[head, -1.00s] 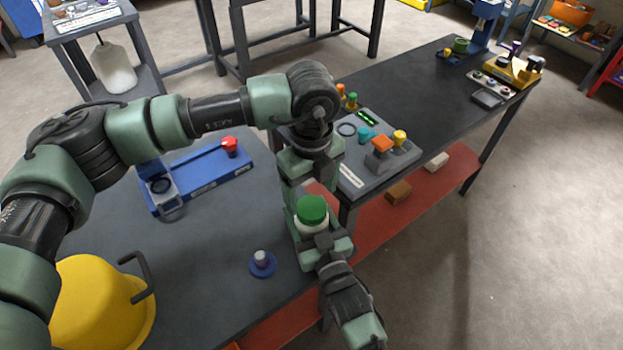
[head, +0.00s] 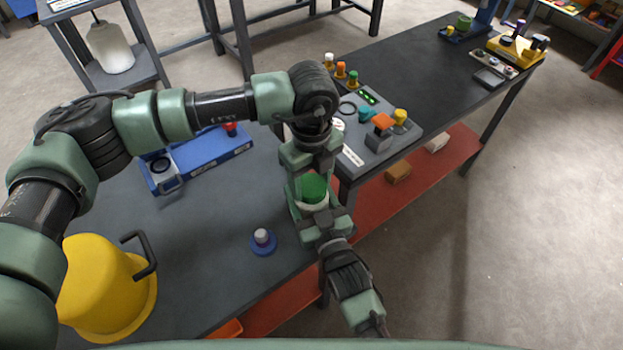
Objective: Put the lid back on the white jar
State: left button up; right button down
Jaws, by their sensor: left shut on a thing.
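The white jar (head: 315,208) is in the head view near the right edge of the near table, and only a band of it shows between the grippers. The green lid (head: 314,188) is directly above it, at its top. I cannot tell whether lid and jar touch. My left gripper (head: 308,190) comes from above and is shut on the lid, its fingers partly covering it. My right gripper (head: 318,218) comes from below and appears shut around the jar. Its fingertips are partly hidden.
On the near table (head: 205,235) are a yellow dome with a handle (head: 95,285), a blue disc with a grey knob (head: 263,240) and a blue fixture (head: 215,155). A grey button panel (head: 375,140) stands beyond the grippers. The floor to the right is clear.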

pick_arm(q)
jog(key=m, duration=0.5)
jog(key=shift+m, duration=0.3)
jog(key=m, duration=3.1)
jog(key=shift+m, duration=0.3)
jog(key=o, duration=1.5)
jog(key=shift+f, duration=0.1)
